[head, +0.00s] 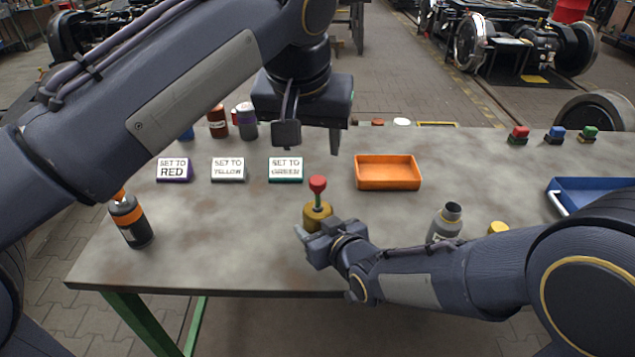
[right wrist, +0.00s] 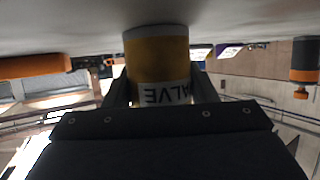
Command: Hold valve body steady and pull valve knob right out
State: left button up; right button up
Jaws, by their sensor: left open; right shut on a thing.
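The yellow valve body (head: 318,217) stands on the table near its middle. Its red valve knob (head: 317,184) sits on a thin stem rising from the top. My right gripper (head: 316,236) is shut on the valve body from the near side. The right wrist view shows the body (right wrist: 157,62), with its label upside down, between that gripper's fingers (right wrist: 160,90); the knob is not visible there. My left gripper (head: 311,138) is open and empty, pointing down, above and behind the knob and apart from it.
A dark orange-topped bottle (head: 131,222) is at left. A grey bottle (head: 445,222) stands near my right forearm. A blue tray (head: 600,190) is at right.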

pick_arm(q)
jog(key=shift+s+r, duration=0.2)
jog(key=shift+r, duration=0.25)
pick_arm(e)
jog(key=o, duration=1.1)
jog(key=shift+s+r, duration=0.1)
